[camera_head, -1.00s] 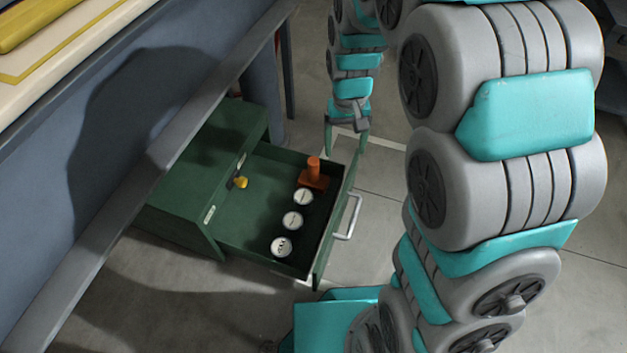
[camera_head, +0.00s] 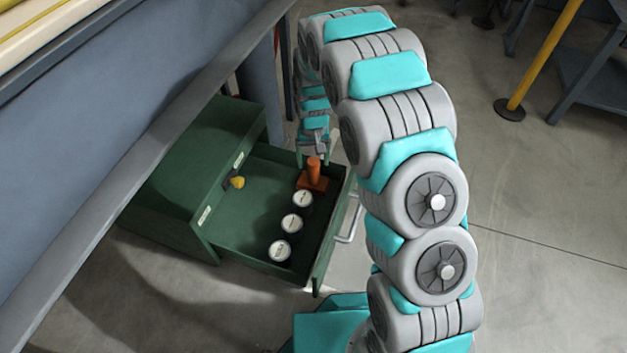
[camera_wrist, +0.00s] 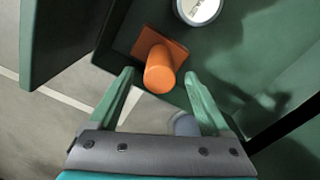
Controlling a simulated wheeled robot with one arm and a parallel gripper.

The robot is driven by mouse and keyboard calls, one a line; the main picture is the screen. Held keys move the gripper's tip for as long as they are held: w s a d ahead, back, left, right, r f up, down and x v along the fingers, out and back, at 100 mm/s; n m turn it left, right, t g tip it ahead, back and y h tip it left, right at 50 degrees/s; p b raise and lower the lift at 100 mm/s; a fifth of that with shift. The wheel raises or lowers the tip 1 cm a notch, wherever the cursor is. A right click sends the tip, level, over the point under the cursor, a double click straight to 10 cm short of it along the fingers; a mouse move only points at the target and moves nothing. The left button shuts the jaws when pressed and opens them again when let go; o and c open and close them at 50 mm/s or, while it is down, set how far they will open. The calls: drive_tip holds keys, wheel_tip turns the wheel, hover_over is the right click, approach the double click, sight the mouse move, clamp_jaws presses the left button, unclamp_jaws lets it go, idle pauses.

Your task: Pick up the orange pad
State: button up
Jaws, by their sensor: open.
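The orange pad (camera_head: 312,179) has a flat square base with an upright round knob. It sits in the far right corner of the open green drawer (camera_head: 245,233). In the wrist view the orange pad (camera_wrist: 158,66) shows just ahead of the fingertips, its knob pointing toward the camera. My gripper (camera_head: 313,160) is above that corner of the drawer, beside the knob. In the wrist view my gripper (camera_wrist: 160,84) has its two green fingers apart, with nothing held between them. In the head view, the knob partly overlaps the fingers.
Several items share the drawer: three white-topped round cans, the nearest to the pad being one can (camera_head: 302,199), and a yellow knob (camera_head: 236,182) by the cabinet (camera_head: 190,150). The drawer handle (camera_head: 351,222) juts out front. A bench edge (camera_head: 150,150) runs along the left.

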sight(314, 171)
wheel_tip(314, 171, down, 6)
drive_tip(key=shift+s+r+b, duration=0.1)
drive_tip(key=shift+r+b, duration=0.05)
drive_tip(key=shift+b, duration=0.35)
drive_tip(key=shift+c, duration=0.3)
clamp_jaws()
